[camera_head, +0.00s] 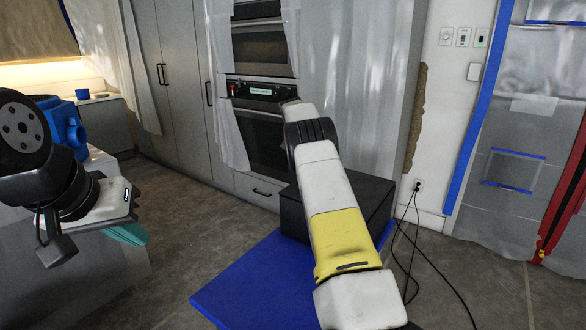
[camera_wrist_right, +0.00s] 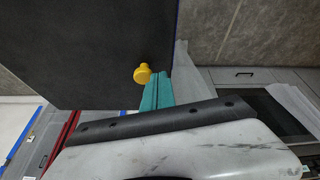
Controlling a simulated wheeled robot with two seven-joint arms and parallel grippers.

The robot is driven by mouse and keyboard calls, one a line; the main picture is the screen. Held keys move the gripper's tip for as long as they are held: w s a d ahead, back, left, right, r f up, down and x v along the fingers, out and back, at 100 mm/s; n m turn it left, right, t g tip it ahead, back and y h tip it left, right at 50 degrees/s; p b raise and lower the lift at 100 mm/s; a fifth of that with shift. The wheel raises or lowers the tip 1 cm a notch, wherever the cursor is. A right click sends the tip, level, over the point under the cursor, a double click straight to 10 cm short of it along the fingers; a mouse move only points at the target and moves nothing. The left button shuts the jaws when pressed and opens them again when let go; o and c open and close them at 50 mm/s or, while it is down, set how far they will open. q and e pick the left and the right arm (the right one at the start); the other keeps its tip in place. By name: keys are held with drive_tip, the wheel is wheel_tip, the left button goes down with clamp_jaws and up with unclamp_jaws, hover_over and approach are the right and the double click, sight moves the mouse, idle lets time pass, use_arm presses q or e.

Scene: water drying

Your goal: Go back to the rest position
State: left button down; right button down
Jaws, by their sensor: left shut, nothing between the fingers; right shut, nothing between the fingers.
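My left gripper (camera_head: 126,234) shows at the left of the head view, with teal fingers below a white and black wrist. Its fingers are together and hold nothing. My right arm, white with a yellow band, reaches up through the middle of the head view, and its gripper cannot be made out there. In the right wrist view my right gripper (camera_wrist_right: 158,92) has its teal fingers together, with nothing between them. A yellow knob (camera_wrist_right: 142,74) shows close beside these fingertips, against a dark flat surface (camera_wrist_right: 85,45). I cannot tell whether they touch.
A black box (camera_head: 370,196) stands on a blue surface (camera_head: 235,285), partly behind my right arm. A blue object (camera_head: 66,125) is at the left. An oven (camera_head: 262,125) and grey cabinets (camera_head: 175,60) line the back. Black cords (camera_head: 408,235) hang at right. Floor is open at lower right.

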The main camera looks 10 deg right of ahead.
drive_tip(key=s+a+r+n+y, duration=0.1)
drive_tip(key=s+r, duration=0.4)
drive_tip(key=r, duration=0.2)
drive_tip(key=s+a+r+y, duration=0.1)
drive_tip(key=s+r, duration=0.4)
drive_tip(key=r, duration=0.3)
drive_tip(key=s+a+r+n+t+y, duration=0.1)
drive_tip(key=s+a+r, duration=0.15)
drive_tip(key=s, duration=0.45)
drive_tip(key=s+a+r+n+t+y, duration=0.1)
drive_tip(key=s+a+r, duration=0.1)
drive_tip(key=s+r, duration=0.35)
drive_tip(key=s+a+f+n, duration=0.1)
drive_tip(key=s+a+f, duration=0.1)
drive_tip(key=s, duration=0.8)
drive_tip(key=s+a+f+n+y, duration=0.1)
drive_tip(key=s+a+f+n, duration=0.1)
drive_tip(key=s, duration=0.8)
drive_tip(key=s+a+f+n+t, duration=0.1)
drive_tip(key=s+a+f, duration=0.3)
drive_tip(key=s, duration=0.5)
drive_tip(key=shift+s+a+n+y, duration=0.3)
drive_tip(key=shift+s+a+n, duration=0.15)
drive_tip(key=shift+a, duration=0.35)
drive_tip(key=shift+f, duration=0.1)
